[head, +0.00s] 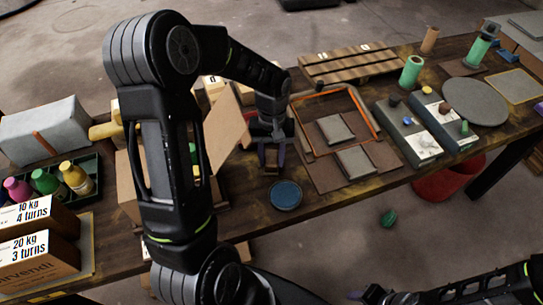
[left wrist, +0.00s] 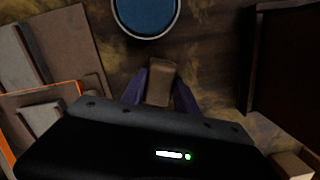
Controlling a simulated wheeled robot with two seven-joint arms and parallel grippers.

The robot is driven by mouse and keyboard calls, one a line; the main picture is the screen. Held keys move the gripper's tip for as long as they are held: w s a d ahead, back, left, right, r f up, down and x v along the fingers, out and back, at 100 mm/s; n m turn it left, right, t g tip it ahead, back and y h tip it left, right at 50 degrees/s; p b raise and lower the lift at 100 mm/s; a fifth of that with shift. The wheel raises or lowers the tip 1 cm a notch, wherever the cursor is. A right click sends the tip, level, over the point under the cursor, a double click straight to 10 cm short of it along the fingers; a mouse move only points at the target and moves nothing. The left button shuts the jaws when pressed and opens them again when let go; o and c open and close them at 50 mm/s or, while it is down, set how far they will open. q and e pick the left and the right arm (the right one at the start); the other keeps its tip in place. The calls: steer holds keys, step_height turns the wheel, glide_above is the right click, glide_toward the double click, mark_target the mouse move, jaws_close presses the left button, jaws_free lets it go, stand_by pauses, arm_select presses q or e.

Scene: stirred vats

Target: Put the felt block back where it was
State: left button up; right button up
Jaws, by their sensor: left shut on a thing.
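My left gripper (head: 271,165) is over the middle of the table, between the blue round dish (head: 286,195) and the cardboard box. It is shut on a small brown block, which I take to be the felt block (head: 271,171). In the left wrist view the block (left wrist: 161,83) sits between the two purple-grey fingers (left wrist: 160,95), just below the blue dish (left wrist: 146,14). I cannot tell whether the block touches the table. My right gripper (head: 375,294) shows only partly at the bottom edge, away from the table; its jaws are not clear.
An open cardboard box (head: 222,128) stands left of the left gripper. An orange-edged frame (head: 374,125) with grey pads (head: 357,163) on brown boards lies to its right. Bottles stand in a green tray (head: 98,176) at far left. A green object (head: 388,218) lies on the floor.

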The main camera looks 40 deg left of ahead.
mark_target(272, 153)
arm_select(q)
steer(key=o, duration=1.2)
steer(key=shift+r, duration=0.1)
step_height(272, 153, up, 12)
steer(key=w, duration=0.1)
steer(key=shift+a+r, duration=0.25)
steer(key=shift+a, duration=0.15)
steer(key=shift+w, duration=0.1)
